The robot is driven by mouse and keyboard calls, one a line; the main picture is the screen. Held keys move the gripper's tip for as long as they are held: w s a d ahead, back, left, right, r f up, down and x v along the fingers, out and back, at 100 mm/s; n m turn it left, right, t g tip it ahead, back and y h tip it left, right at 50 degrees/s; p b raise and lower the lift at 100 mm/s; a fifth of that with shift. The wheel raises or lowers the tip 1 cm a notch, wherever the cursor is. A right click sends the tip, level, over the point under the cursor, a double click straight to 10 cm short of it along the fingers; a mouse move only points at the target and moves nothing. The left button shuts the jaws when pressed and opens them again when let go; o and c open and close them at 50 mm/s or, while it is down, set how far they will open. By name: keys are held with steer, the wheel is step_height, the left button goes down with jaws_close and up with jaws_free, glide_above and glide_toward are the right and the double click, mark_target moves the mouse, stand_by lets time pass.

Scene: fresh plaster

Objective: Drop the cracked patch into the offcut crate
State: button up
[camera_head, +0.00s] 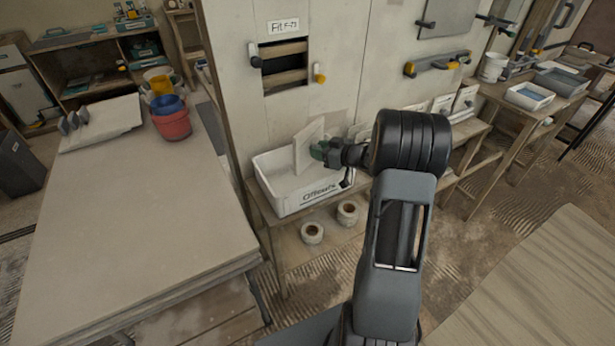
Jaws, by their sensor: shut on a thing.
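The offcut crate (292,201) is a white open box labelled "Offcuts" on a narrow wooden bench against the wall. A pale flat patch (307,147) stands roughly upright over the crate's opening. My gripper (322,152) is shut on the patch at its right edge. I cannot make out a crack in the patch at this size. I cannot tell whether its lower edge touches the crate's inside. The crate's right rear part is hidden behind my gripper and wrist.
A wall opening (285,66) labelled "Fit" is above the crate. Several pale pieces (441,104) lean on the bench to the right.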

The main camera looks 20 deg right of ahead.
steer(key=o, duration=0.9)
steer(key=shift+o, duration=0.2)
